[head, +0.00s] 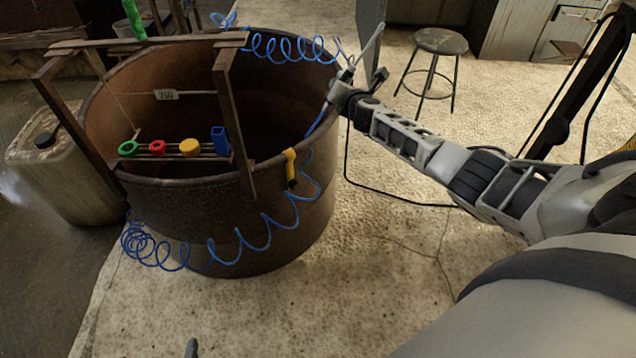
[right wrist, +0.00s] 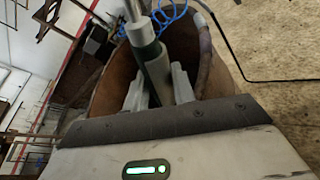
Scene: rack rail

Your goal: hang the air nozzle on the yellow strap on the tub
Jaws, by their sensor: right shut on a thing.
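The air nozzle (head: 368,46) is a slim grey piece in my right gripper (head: 345,84), raised just right of the tub's rim. In the right wrist view the nozzle (right wrist: 150,55) stands between the two grey fingers (right wrist: 158,88), which are shut on it. The yellow strap (head: 290,166) hangs over the front right rim of the rusty round tub (head: 210,235), below and left of my right gripper. A blue coiled hose (head: 265,236) loops around the tub's front and leads up toward the nozzle. My left gripper cannot be made out.
A beige canister (head: 45,165) is at the left. A stool (head: 440,42) stands behind on open floor. More blue coil (head: 290,48) hangs at the back rim.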

